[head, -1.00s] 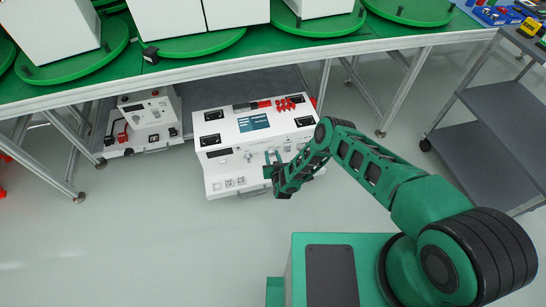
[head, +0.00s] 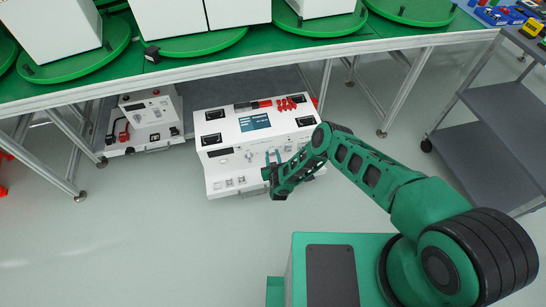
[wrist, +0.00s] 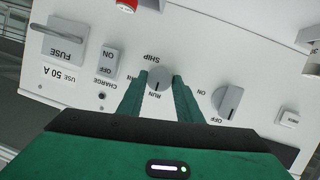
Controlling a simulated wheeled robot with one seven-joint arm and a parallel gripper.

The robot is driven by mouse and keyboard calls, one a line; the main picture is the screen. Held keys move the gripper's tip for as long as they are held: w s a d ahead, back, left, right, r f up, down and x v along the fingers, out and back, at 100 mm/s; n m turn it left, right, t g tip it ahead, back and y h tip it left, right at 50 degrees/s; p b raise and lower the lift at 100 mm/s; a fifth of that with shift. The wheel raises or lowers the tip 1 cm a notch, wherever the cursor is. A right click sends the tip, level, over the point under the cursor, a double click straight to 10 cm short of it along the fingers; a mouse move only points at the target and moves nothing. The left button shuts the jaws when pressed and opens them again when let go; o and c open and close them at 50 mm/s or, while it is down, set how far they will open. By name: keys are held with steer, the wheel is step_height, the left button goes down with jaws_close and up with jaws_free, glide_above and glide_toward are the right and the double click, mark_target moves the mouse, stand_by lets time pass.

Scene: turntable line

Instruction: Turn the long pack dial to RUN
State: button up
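The long pack is a white box (head: 232,165) under the green line table in the head view. My gripper (head: 272,165) is at its front face, right of the middle. In the wrist view the panel appears upside down. The grey round dial (wrist: 159,78), with SHIP and RUN printed beside it, sits between the two green fingertips of my gripper (wrist: 160,80). The fingers are close together and appear to touch the dial on both sides. The fingers partly cover the lettering. I cannot tell clearly where the dial's pointer aims.
An ON/OFF dial (wrist: 228,101) is just right of my fingers. A CHARGE switch (wrist: 110,63) and a FUSE handle (wrist: 66,38) are to the left. A smaller white pack (head: 146,122) stands left of the long pack. A grey cart (head: 490,125) is at the right. The floor in front is clear.

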steer(key=shift+o, duration=0.6)
steer(key=shift+f, duration=0.1)
steer(key=v, duration=1)
steer(key=shift+s, duration=0.35)
steer(key=shift+d, duration=0.15)
